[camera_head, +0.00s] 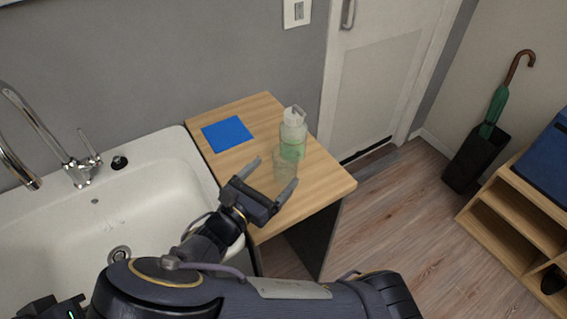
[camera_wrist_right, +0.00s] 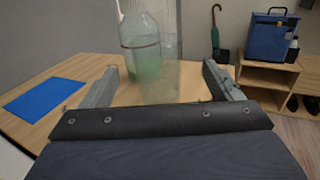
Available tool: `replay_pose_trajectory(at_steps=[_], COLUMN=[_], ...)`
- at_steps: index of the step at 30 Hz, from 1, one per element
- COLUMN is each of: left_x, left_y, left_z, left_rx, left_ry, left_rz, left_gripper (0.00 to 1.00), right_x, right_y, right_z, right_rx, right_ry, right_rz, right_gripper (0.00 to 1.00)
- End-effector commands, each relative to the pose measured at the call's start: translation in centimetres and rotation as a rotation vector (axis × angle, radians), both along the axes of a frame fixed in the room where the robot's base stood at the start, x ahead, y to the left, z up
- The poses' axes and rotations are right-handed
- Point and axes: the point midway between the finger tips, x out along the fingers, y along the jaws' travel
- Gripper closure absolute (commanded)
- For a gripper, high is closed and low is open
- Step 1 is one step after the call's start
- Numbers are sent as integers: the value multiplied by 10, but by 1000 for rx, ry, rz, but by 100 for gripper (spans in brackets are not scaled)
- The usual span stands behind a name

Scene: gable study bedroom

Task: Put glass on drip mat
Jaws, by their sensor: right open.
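A clear glass (camera_head: 285,166) stands upright on the small wooden table, in front of a bottle with green liquid. It also shows in the right wrist view (camera_wrist_right: 160,84), faint and see-through, overlapping the bottle. My right gripper (camera_head: 270,172) is open, with its fingers on either side of the glass; whether they touch it I cannot tell. The blue drip mat (camera_head: 227,133) lies flat on the table's back left part, with nothing on it, and shows at left in the right wrist view (camera_wrist_right: 43,100). A dark part at the head view's lower left may be my left arm; its gripper is not visible.
The bottle (camera_head: 293,135) stands just behind the glass. The wooden table (camera_head: 322,182) has bare room between mat and glass. A white sink (camera_head: 150,190) with a tap (camera_head: 80,172) is at left. A shelf (camera_head: 520,215) and an umbrella stand (camera_head: 476,160) are at right.

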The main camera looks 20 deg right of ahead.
Motion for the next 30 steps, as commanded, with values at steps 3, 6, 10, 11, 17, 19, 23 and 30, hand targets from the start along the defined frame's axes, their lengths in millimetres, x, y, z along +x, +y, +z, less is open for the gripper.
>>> replay_pose_trajectory(at_steps=[3, 6, 10, 11, 17, 19, 23, 30], left_x=[0, 0, 0, 0, 0, 0, 0, 0], left_y=[0, 0, 0, 0, 0, 0, 0, 0], left_z=[1, 3, 5, 5, 5, 5, 5, 5], left_rx=[0, 0, 0, 0, 0, 0, 0, 0], left_ry=[0, 0, 0, 0, 0, 0, 0, 0], left_rz=[0, 0, 0, 0, 0, 0, 0, 0], left_gripper=[100, 100, 100, 100, 100, 100, 100, 100], right_x=[7, 15, 28, 30, 38, 38, 38, 38], right_y=[-13, -23, -39, -42, -54, -54, -54, -54], right_z=[0, 0, 0, -1, -1, -1, -1, -1], right_rx=[1, 2, 1, 1, 4, 5, 5, 5], right_ry=[3, 2, 3, 4, 3, 3, 3, 3], right_rz=[-5, -6, -7, -6, -4, -3, -3, -4], right_gripper=[15, 15, 15, 15, 15, 15, 16, 48])
